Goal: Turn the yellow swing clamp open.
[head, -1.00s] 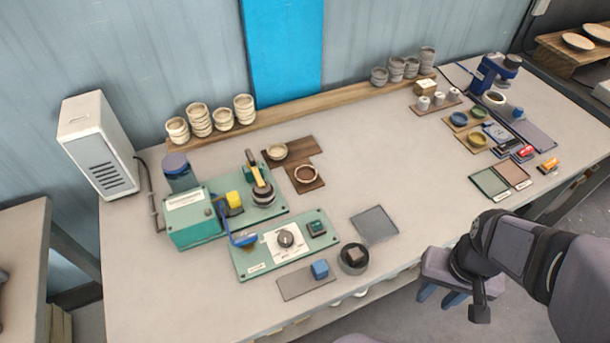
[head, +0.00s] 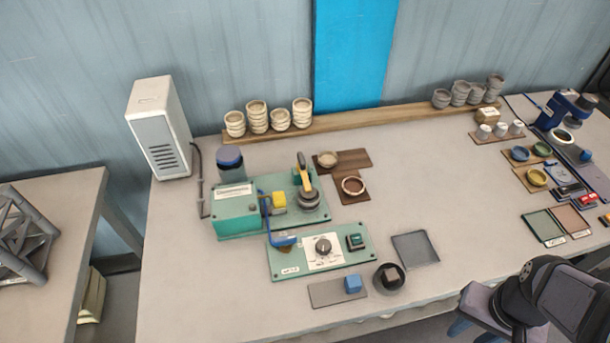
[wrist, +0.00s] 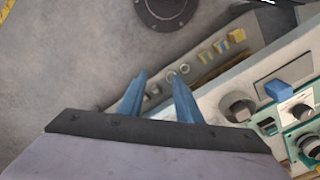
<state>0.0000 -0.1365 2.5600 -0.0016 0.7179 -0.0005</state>
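The yellow swing clamp (head: 310,184) is on the right part of the green machine (head: 237,222) in the head view. Its yellow bar lies over a dark round piece (head: 310,203), and a brown handle stands up at its far end. My gripper (wrist: 159,75) shows in the wrist view with two blue fingers apart and nothing between them. It is well away from the clamp, above the floor in front of the bench. The clamp cannot be made out in the wrist view.
A green panel with a dial (head: 323,246) and a blue lever (head: 283,240) stand in front of the machine. A blue cube (head: 353,284), dark bowl (head: 389,279) and grey tray (head: 415,248) sit nearby. Stacked cups (head: 257,117) line the back shelf.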

